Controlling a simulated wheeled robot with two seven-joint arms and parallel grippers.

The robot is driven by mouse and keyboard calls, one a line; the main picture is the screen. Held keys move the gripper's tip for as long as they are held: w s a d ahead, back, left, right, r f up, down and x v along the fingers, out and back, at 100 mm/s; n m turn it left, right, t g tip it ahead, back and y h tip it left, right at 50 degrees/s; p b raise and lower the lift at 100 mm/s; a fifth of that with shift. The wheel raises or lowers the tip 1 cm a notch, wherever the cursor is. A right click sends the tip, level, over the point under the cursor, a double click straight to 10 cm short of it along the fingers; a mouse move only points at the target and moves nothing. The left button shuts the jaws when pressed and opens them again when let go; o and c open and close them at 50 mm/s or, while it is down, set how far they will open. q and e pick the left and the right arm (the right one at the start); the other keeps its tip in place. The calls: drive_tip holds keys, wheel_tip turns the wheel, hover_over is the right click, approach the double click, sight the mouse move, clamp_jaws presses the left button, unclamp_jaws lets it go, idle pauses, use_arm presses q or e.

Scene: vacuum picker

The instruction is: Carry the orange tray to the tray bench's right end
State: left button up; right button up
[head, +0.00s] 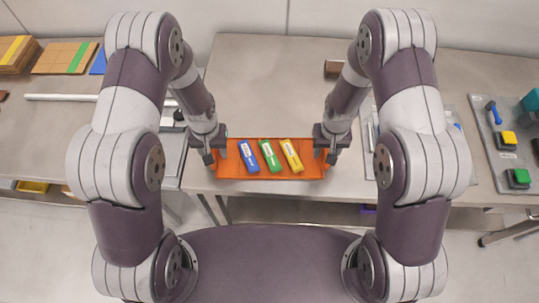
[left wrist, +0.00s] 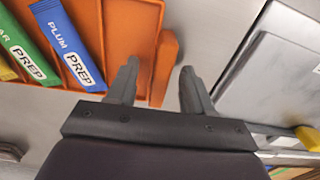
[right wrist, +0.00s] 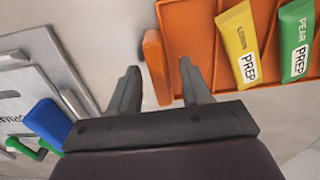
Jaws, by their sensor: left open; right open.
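The orange tray (head: 228,166) lies at the front edge of the middle bench (head: 270,80) in the head view. It holds a blue PLUM packet (head: 249,156), a green PEAR packet (head: 270,156) and a yellow packet (head: 291,156). My left gripper (head: 213,156) is open at the tray's left end; in the left wrist view the tray's end handle (left wrist: 165,68) is between its fingers. My right gripper (head: 328,154) is open at the right end, with the other handle (right wrist: 156,66) between its fingers. Neither gripper is closed on a handle.
A small brown block (head: 332,69) sits at the back of the middle bench. The right side has a grey board with a blue-handled tool (head: 493,111) and coloured blocks. The left bench holds cardboard pieces (head: 64,57) and a pale rod (head: 62,97). Bench surface behind the tray is clear.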

use_arm(q)
drive_tip(key=shift+f, duration=0.35)
use_arm(e)
drive_tip(key=shift+f, duration=0.35)
use_arm(q)
clamp_jaws()
use_arm(e)
clamp_jaws()
drive_tip(key=shift+r, duration=0.1)
